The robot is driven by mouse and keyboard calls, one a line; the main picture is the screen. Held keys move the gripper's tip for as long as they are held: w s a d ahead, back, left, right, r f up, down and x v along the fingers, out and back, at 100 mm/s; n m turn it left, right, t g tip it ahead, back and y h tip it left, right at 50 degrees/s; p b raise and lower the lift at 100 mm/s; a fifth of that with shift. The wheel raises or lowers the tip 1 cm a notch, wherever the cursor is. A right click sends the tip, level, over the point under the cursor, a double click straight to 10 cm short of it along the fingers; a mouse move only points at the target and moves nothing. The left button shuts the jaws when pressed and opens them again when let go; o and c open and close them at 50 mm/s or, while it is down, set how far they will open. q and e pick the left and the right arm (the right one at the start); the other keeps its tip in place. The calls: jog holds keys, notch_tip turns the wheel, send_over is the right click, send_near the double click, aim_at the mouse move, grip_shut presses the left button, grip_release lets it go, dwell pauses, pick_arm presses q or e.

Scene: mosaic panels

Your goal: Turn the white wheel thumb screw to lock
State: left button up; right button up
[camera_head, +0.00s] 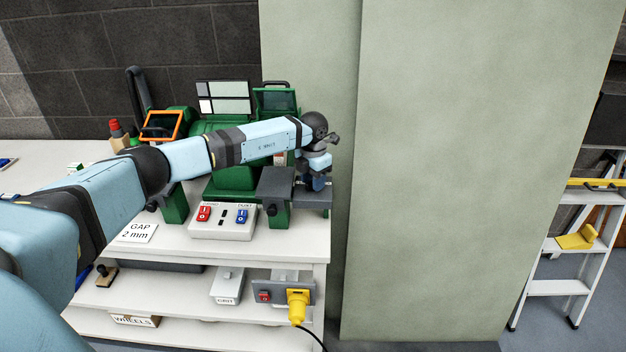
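A green bench grinder (232,178) stands on the white bench, partly hidden behind my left arm. A grey tool rest (275,184) sits at its right end on a green bracket, with a small dark knob (271,210) on the bracket's front left. Another dark knob (152,206) shows by the left bracket. I cannot tell which is the white wheel thumb screw, and no white wheel is clearly visible. My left gripper (318,182) is bent down at the right end of the grinder, beside the tool rest. Its fingertips are too small and covered to read. My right gripper is out of view.
A switch box (223,222) with red and blue switches sits in front of the grinder. A "GAP 2 mm" card (138,233) lies on the bench (290,249). A pale green panel (470,180) stands close to the right of the gripper. A stepladder (558,288) is at far right.

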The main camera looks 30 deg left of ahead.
pick_arm(q)
notch_tip(320, 180, up, 14)
jog(key=shift+b, duration=0.4)
jog(key=shift+f, duration=0.15)
dwell(0.4)
